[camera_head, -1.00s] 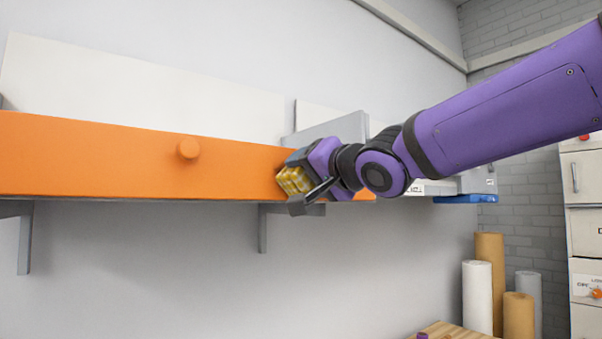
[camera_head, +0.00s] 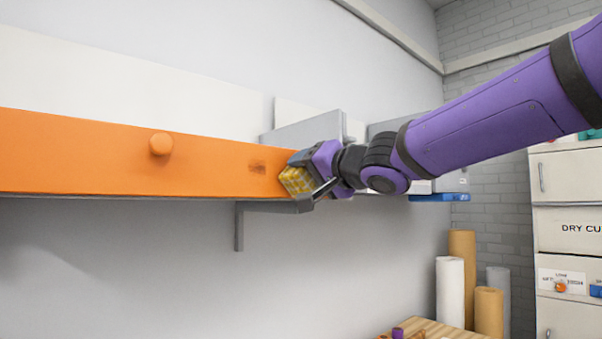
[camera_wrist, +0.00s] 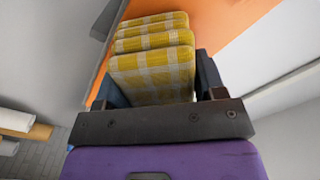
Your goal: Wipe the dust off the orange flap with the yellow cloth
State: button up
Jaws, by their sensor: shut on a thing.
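The orange flap (camera_head: 95,158) is a long panel with a round knob, along the wall shelf in the head view. A brownish dust patch (camera_head: 257,167) shows on it just left of my gripper. My gripper (camera_head: 302,183) is at the flap's right part, shut on the yellow checked cloth (camera_head: 294,180). In the wrist view the folded cloth (camera_wrist: 152,62) stands between the fingers, close to the orange flap (camera_wrist: 238,40). I cannot tell for sure whether the cloth touches the flap. My gripper and arm hide the flap's right end.
A grey bracket (camera_head: 240,228) supports the shelf from below. A blue item (camera_head: 438,198) sits under the shelf's right end. Rolls (camera_head: 450,290) stand at the lower right beside a wooden top (camera_head: 440,330). White drawers (camera_head: 562,230) stand at the far right. The space below the flap is clear.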

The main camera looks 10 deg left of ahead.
aim_at(246, 170)
jog(key=shift+w+d, duration=1.3)
jog(key=shift+w, duration=0.3)
jog(key=shift+s+a, duration=0.6)
jog(key=shift+s, duration=0.15)
jog(key=shift+s+a, duration=0.55)
jog(key=shift+s, duration=0.2)
jog(key=shift+s+a, duration=2)
jog(key=shift+s, duration=0.2)
jog(key=shift+s+a, duration=1.95)
jog(key=shift+s, duration=0.2)
jog(key=shift+v, duration=3)
